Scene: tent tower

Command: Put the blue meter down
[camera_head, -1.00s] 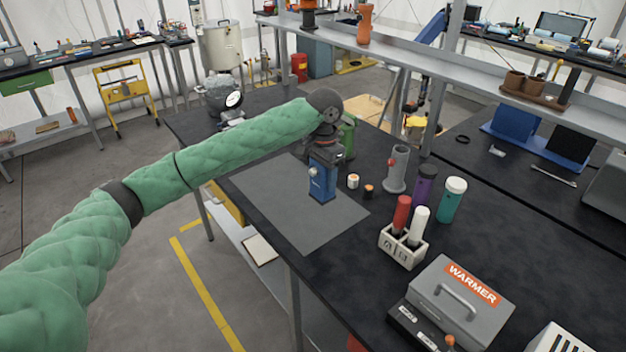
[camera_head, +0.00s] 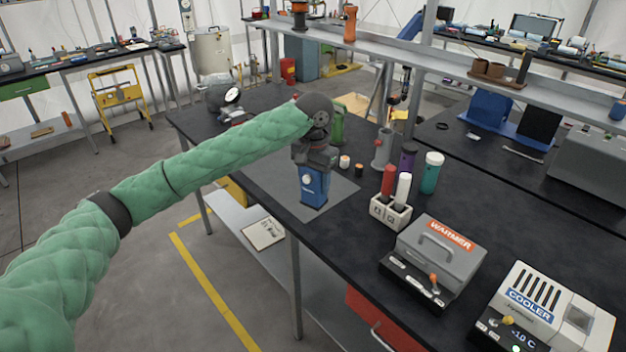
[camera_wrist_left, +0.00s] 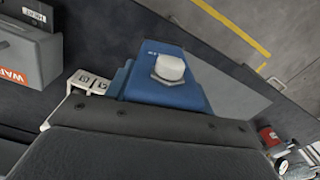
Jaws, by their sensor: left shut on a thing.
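The blue meter (camera_head: 314,187) is a blue block with a round white knob on its front. It is upright over the grey mat (camera_head: 272,181) on the black bench; I cannot tell whether its base touches the mat. My left gripper (camera_head: 313,160) is shut on its top from above, and the gripper hides that top. In the left wrist view the blue meter (camera_wrist_left: 158,85) shows beyond the dark gripper body, its white knob facing up in the picture. My right gripper is not in view.
A green bottle-like object (camera_head: 338,124) stands just behind the gripper. Two small vials (camera_head: 345,162) and a grey cylinder (camera_head: 382,148) are to the right. A white rack (camera_head: 391,212) with red and white tubes, the warmer (camera_head: 438,255) and the cooler (camera_head: 545,308) stand nearer. The mat's left part is clear.

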